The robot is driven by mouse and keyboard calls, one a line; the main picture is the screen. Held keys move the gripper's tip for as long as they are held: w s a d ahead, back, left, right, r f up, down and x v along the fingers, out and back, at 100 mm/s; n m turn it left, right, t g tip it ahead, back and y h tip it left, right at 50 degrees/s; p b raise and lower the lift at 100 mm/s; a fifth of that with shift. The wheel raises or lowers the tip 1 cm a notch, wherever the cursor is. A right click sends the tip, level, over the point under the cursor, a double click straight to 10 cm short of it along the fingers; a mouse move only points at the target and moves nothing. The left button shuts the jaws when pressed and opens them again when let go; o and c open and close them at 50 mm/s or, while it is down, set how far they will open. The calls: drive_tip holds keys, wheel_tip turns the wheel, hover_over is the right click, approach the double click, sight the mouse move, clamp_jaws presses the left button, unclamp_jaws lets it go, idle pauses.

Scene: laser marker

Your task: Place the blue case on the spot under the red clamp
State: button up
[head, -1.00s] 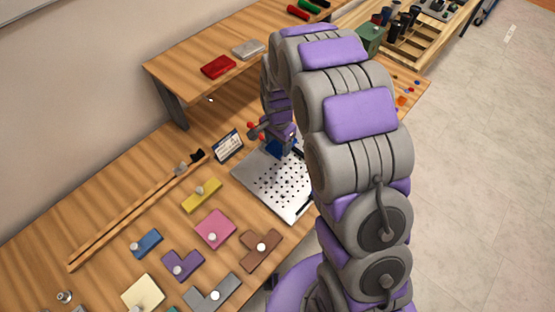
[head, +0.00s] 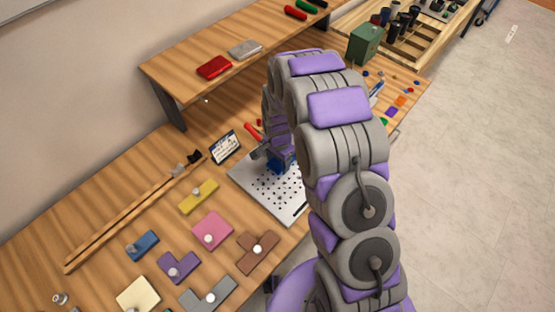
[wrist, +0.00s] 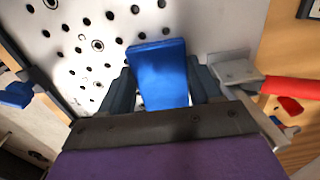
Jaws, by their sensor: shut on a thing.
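The blue case (wrist: 158,75) is between the fingers of my gripper (wrist: 160,92) in the wrist view, and the gripper is shut on it. In the head view a small part of the blue case (head: 277,168) shows below my arm, low over the perforated metal plate (head: 262,186). I cannot tell whether it touches the plate. The red clamp (head: 253,131) has a red handle that shows in the head view left of my arm. In the wrist view its red handle (wrist: 292,88) and grey metal part lie right of my gripper. The spot itself is hidden.
A small sign (head: 225,147) stands left of the plate. A raised shelf (head: 165,80) behind holds a red case (head: 214,67) and a grey case (head: 245,49). Coloured puzzle blocks with knobs cover the table's front left. A blue-handled clamp (wrist: 18,95) is left in the wrist view.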

sight(276, 163)
drive_tip(key=o, duration=0.8)
drive_tip(key=shift+f, duration=0.1)
drive_tip(key=shift+c, duration=0.2)
drive_tip(key=shift+o, duration=0.2)
drive_tip(key=shift+a, duration=0.45)
wheel_tip(276, 163, up, 12)
drive_tip(key=p, duration=0.1)
drive_tip(key=s+d+r+n, duration=0.2)
drive_tip(key=s+d+r, duration=0.2)
drive_tip(key=s+r, duration=0.2)
drive_tip(key=s+d+r+n, duration=0.2)
drive_tip(key=s+d+r, duration=0.2)
drive_tip(key=s+r, duration=0.3)
drive_tip(key=s+d+r+n+g, duration=0.1)
drive_tip(key=s+d+r+n, duration=0.1)
drive_tip(key=s, duration=0.8)
drive_tip(key=s+d+r+n, duration=0.2)
drive_tip(key=s+r+n, duration=0.1)
drive_tip(key=s, duration=0.8)
drive_tip(key=shift+s+r+g, duration=0.15)
drive_tip(key=shift+r+g, duration=0.2)
drive_tip(key=shift+g, duration=0.05)
drive_tip(key=shift+d, duration=0.1)
